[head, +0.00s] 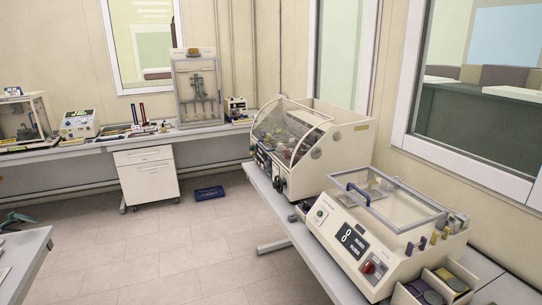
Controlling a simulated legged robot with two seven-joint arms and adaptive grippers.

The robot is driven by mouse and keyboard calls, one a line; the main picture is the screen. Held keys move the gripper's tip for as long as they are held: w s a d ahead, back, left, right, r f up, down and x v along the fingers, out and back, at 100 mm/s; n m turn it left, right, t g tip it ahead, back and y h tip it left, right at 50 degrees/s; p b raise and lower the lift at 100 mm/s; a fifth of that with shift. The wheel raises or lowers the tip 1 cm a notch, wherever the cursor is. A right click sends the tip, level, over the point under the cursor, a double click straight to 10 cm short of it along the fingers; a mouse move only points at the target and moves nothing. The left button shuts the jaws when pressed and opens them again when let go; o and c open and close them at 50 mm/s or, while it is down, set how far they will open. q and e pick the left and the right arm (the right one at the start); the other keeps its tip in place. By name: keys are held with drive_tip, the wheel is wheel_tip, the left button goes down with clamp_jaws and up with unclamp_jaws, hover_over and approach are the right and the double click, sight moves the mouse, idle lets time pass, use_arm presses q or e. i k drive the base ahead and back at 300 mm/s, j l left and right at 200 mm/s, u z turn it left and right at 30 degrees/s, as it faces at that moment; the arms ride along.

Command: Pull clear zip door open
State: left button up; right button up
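No door with a visible zip can be made out. Several clear covers show in the head view. A machine with a curved clear hood (289,128) stands at the middle right, and its hood looks closed. In front of it, a tester with a flat clear lid (385,200) has a dark blue handle (358,194); its lid looks down. An upright cabinet with a clear front (198,90) stands on the back bench. A clear-sided case (28,117) is at the far left. Neither of my grippers is in view.
The right bench (282,220) carries the two larger machines, with small open bins (425,292) at its near end. A drawer unit (147,176) stands under the back bench.

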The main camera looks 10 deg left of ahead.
sight(207, 59)
drive_tip(key=i+j+u, duration=0.6)
drive_tip(key=i, duration=0.25)
drive_tip(key=i+j+u, duration=0.1)
drive_tip(key=i+u, duration=0.5)
drive_tip(key=i, duration=1.8)
drive_tip(key=i+j+z, duration=0.1)
drive_tip(key=i, duration=1.4)
drive_tip(key=i+j, duration=0.15)
drive_tip(key=i, duration=1.35)
